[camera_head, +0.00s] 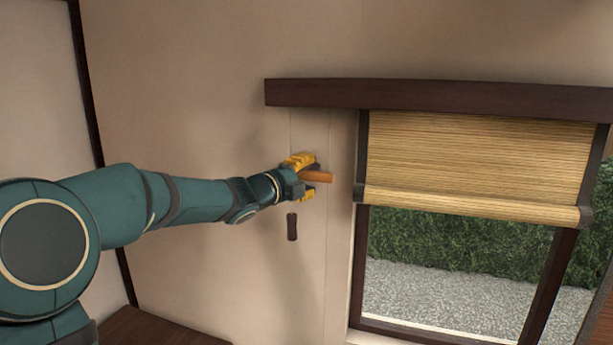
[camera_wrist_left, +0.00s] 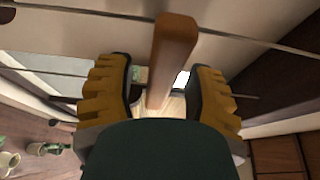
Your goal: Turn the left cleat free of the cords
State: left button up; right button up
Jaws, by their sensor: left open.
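The left cleat, an orange-brown wooden bar (camera_head: 318,177), is at the wall just left of the window. In the left wrist view the wooden bar (camera_wrist_left: 174,55) stands between the two yellow finger pads. My left gripper (camera_head: 306,176) is open around it, and gaps show beside the bar in the wrist view (camera_wrist_left: 160,85). Thin cords (camera_head: 291,130) hang from the headrail towards the gripper, and a cord (camera_wrist_left: 268,43) crosses near the bar in the wrist view. The gripper hides where cord and cleat meet. My right gripper is not in view.
A dark toggle (camera_head: 292,227) hangs below my gripper. A partly lowered bamboo blind (camera_head: 475,165) hangs under a dark headrail (camera_head: 440,97). The plain wall (camera_head: 200,100) left of the window is free. Small pots (camera_wrist_left: 9,160) show in the wrist view.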

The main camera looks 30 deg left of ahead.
pick_arm(q)
grip_shut()
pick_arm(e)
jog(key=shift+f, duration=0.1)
